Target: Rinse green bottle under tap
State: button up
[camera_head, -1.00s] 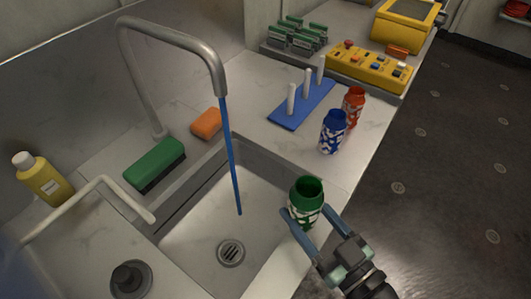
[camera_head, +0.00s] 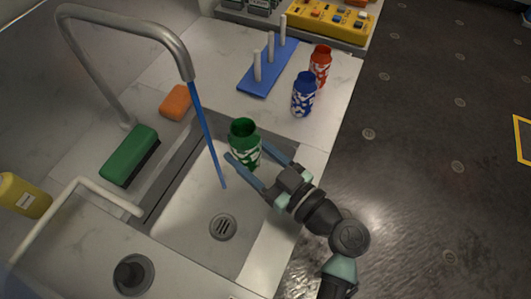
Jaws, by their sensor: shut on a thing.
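The green bottle (camera_head: 244,143) with a white pattern is upright, its open mouth facing up. My gripper (camera_head: 258,165) is shut on it and holds it over the right back part of the sink (camera_head: 190,236). The grey tap (camera_head: 128,24) arches over the sink. A blue stream of water (camera_head: 207,132) runs from its spout down into the basin, a little left of the bottle. The bottle and stream look apart. The bottle's lower part is partly hidden by my gripper's fingers.
A blue bottle (camera_head: 303,94) and a red bottle (camera_head: 320,66) stand on the counter behind. A blue rack with white pegs (camera_head: 262,78) is near them.

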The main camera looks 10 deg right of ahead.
jog(key=w+a+b, duration=0.1)
jog(key=w+a, duration=0.4)
jog(key=a, duration=0.2)
jog(key=shift+w, duration=0.3)
jog(key=o, duration=0.6)
jog(key=c, duration=0.5)
jog(key=shift+c, duration=0.2)
dwell(0.8)
jog(key=s+b, duration=0.1)
jog(key=s, duration=0.8)
jog(key=shift+d, duration=0.35)
dwell(0.3)
